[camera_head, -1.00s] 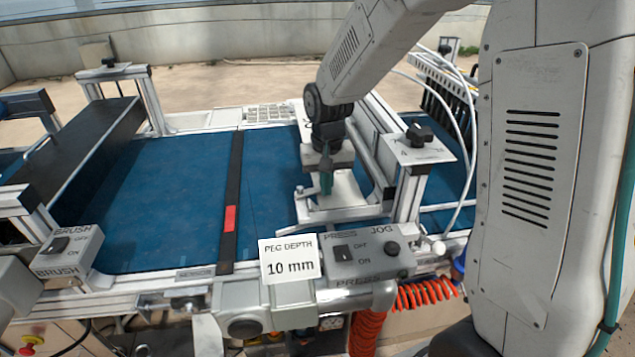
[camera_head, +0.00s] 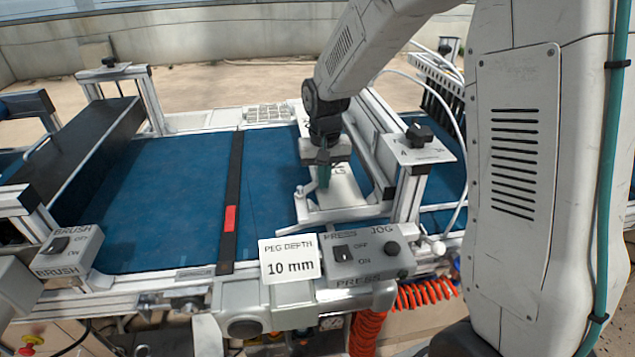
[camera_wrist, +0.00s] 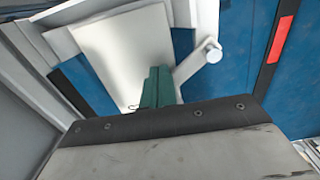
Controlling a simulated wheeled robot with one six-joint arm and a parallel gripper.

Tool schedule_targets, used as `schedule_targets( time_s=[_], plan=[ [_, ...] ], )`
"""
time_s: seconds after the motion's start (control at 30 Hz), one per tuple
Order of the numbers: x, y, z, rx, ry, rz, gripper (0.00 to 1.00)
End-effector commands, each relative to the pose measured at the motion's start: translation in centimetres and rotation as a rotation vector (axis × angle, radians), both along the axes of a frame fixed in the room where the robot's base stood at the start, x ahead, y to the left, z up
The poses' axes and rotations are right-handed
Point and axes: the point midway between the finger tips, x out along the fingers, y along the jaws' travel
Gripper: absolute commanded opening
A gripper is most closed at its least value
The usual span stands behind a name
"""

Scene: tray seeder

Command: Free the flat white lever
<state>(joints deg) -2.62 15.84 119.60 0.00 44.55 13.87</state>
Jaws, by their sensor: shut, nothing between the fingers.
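The flat white lever (camera_wrist: 192,66) shows in the wrist view as a short pale bar with a round knob at its outer end, over the blue belt. In the head view its knob end (camera_head: 300,191) shows just left of my gripper. My gripper (camera_head: 323,181) points down over the white press plate, its teal fingers closed together and empty. In the wrist view the fingers (camera_wrist: 158,84) are right beside the lever's inner end. I cannot tell whether they touch it. The wrist body hides the fingers' base and part of the plate.
The press frame post (camera_head: 408,195) with a black knob stands close on the right. The press switch box (camera_head: 367,258) and the peg depth sign (camera_head: 290,259) are in front. The blue belt (camera_head: 180,190) is open to the left, crossed by a black strip (camera_head: 232,190).

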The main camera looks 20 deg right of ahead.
Motion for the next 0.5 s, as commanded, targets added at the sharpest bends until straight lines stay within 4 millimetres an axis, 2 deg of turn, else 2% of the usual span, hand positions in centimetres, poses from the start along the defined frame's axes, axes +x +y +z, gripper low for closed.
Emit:
schedule_targets(
  time_s=[0.5],
  plan=[
    [1.4, 0.2, 0.0, 0.0, 0.0, 0.0, 0.0]
  ],
)
